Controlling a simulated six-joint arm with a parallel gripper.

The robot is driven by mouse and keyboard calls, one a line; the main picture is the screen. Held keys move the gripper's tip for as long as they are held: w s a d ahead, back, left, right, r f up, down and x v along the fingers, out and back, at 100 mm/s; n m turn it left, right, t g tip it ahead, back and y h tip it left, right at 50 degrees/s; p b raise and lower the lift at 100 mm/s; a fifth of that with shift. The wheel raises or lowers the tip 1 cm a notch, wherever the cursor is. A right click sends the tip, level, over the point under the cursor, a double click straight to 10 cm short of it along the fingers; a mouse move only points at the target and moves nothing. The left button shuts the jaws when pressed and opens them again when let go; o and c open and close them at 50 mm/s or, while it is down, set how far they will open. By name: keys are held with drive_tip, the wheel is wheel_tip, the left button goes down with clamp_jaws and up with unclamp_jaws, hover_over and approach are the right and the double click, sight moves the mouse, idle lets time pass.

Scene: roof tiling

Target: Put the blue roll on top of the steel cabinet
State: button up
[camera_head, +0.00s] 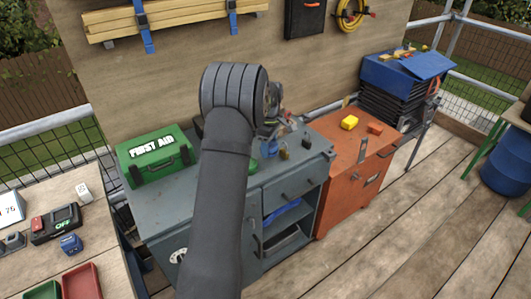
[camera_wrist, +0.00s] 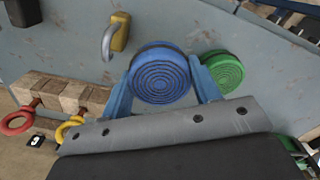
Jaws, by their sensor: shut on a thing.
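The blue roll (camera_wrist: 160,76) shows end-on in the wrist view, with concentric rings on its face. My gripper (camera_wrist: 163,86) is shut on it, a blue finger at each side. The grey steel cabinet (camera_head: 296,180) stands mid-scene in the head view, and its worn grey top (camera_wrist: 60,48) lies behind the roll in the wrist view. My arm hides part of the cabinet in the head view. I cannot tell whether the roll touches the top.
A green roll (camera_wrist: 222,72) is close right of the blue roll. A padlock (camera_wrist: 118,38) and wooden blocks (camera_wrist: 60,92) with rings lie nearby. A green first aid box (camera_head: 154,153) occupies the cabinet's left end. An orange cabinet (camera_head: 350,185) adjoins on the right.

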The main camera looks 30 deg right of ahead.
sight(270, 144)
drive_tip(key=shift+f, duration=1.85)
drive_tip(key=o, duration=1)
drive_tip(key=shift+f, duration=0.15)
drive_tip(key=shift+o, duration=0.2)
wheel_tip(270, 144, up, 12)
drive_tip(key=shift+r, duration=0.15)
wheel_tip(270, 144, down, 13)
drive_tip(key=shift+r, duration=2.35)
drive_tip(key=shift+f, duration=0.1)
